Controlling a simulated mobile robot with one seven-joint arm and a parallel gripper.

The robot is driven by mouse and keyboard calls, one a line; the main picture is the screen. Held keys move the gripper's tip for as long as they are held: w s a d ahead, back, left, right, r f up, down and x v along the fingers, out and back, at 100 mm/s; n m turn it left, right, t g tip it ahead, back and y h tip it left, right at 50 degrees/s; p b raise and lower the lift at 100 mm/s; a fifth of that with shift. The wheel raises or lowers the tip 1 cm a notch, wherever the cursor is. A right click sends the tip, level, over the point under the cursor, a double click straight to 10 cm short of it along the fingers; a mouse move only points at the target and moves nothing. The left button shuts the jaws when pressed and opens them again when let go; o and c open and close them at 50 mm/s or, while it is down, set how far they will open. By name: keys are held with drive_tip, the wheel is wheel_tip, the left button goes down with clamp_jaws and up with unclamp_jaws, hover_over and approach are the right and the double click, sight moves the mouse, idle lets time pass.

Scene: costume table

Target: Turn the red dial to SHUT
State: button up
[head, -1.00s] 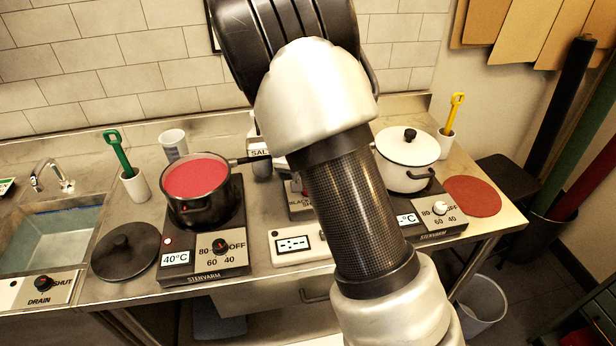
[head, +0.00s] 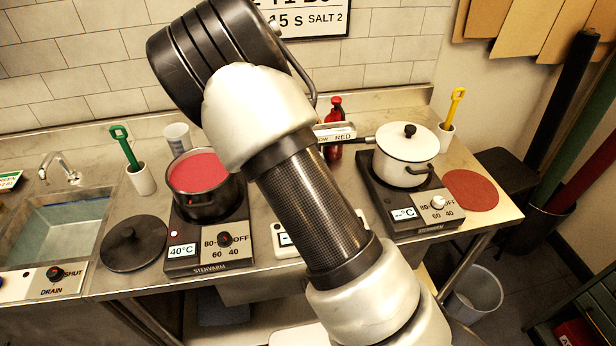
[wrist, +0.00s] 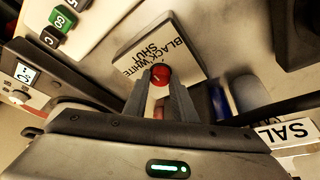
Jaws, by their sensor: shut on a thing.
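In the wrist view a red dial (wrist: 159,74) stands on a pale plate (wrist: 190,50) lettered BLACK, WHITE and SHUT. A small light mark shows on the dial's face; which word it points at I cannot tell. My gripper (wrist: 160,88) is shut on the red dial, one grey finger on each side of it. In the head view my arm hides the gripper, the dial and its plate.
A black pot (head: 203,200) of red liquid stands on the left hotplate (head: 195,270), a white pot (head: 405,165) on the right one. A red bottle (head: 334,108) stands behind my arm. A DRAIN panel (head: 35,285) is by the sink.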

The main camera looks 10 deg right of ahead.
drive_tip(key=o, duration=1)
drive_tip(key=v, duration=1.7)
drive_tip(key=shift+s+a+r+p, duration=0.1)
drive_tip(key=shift+r+p, duration=0.1)
drive_tip(key=shift+p, duration=0.2)
drive_tip(key=s+d+r+n+y, duration=0.1)
drive_tip(key=s+r+n, duration=0.2)
drive_tip(key=s, duration=0.5)
drive_tip(key=s+d+r+n+t+y, duration=0.1)
drive_tip(key=s+d+r+n, duration=0.1)
drive_tip(key=s+r, duration=0.3)
drive_tip(key=s+d+r+n+t+y, duration=0.1)
drive_tip(key=s+r+n, duration=0.3)
drive_tip(key=s, duration=0.7)
drive_tip(key=shift+s+d+r, duration=0.2)
drive_tip(key=shift+s+d, duration=0.15)
drive_tip(key=shift+d, duration=0.35)
